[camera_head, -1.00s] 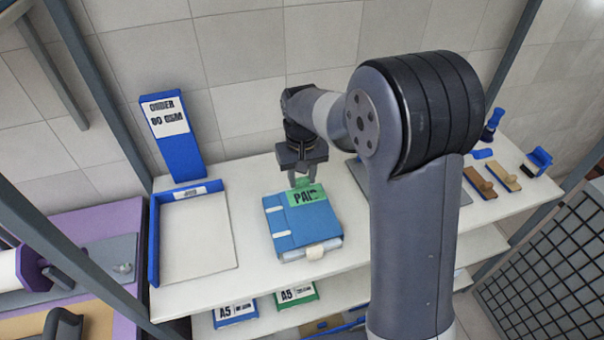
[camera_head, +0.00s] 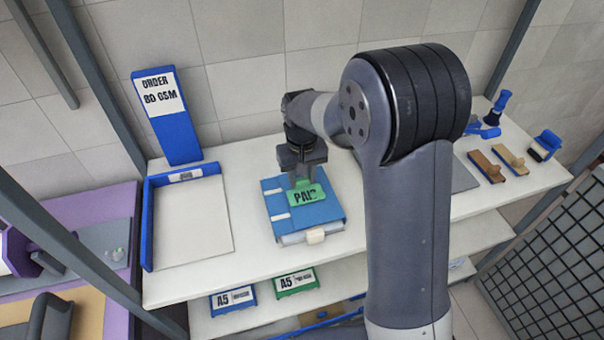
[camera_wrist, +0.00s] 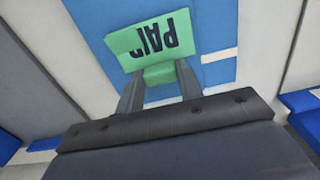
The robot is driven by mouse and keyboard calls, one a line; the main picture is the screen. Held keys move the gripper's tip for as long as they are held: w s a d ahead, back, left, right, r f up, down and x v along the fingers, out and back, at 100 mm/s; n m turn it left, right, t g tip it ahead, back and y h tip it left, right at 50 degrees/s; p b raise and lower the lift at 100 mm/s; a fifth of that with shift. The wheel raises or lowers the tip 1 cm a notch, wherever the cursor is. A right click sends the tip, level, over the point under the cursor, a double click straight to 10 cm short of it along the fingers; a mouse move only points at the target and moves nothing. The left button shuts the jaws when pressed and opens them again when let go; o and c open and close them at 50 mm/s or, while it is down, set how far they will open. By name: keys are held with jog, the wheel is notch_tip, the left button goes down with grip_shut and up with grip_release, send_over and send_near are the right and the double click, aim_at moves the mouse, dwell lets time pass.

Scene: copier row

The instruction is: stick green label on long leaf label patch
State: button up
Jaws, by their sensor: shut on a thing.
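My gripper (camera_head: 303,184) is shut on a green label (camera_head: 311,195) with dark letters reading "PAI" and a partly hidden last letter. In the wrist view the label (camera_wrist: 150,38) shows upside down, its green grip part between the fingers (camera_wrist: 160,82). The label is over the upper right part of a blue folder-like pack (camera_head: 305,216) on the white shelf. I cannot tell whether it touches the cover. White strips (camera_head: 279,217) mark the pack's left side; one shows beside the label in the wrist view (camera_wrist: 220,55). I cannot tell which mark is the long leaf label patch.
A blue-edged tray (camera_head: 190,230) and an upright "ORDER 80 GSM" sign (camera_head: 160,92) stand left. Wooden-handled tools (camera_head: 487,166) lie right. A5 packs (camera_head: 233,299) sit on the lower shelf.

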jog(key=o, duration=1)
notch_tip(320, 180, up, 11)
jog(key=shift+f, duration=0.15)
notch_tip(320, 180, down, 10)
jog(key=shift+f, duration=0.15)
jog(key=shift+r+p, duration=0.2)
jog(key=shift+p, duration=0.25)
jog(key=shift+r+p, duration=0.7)
jog(key=shift+r, duration=0.6)
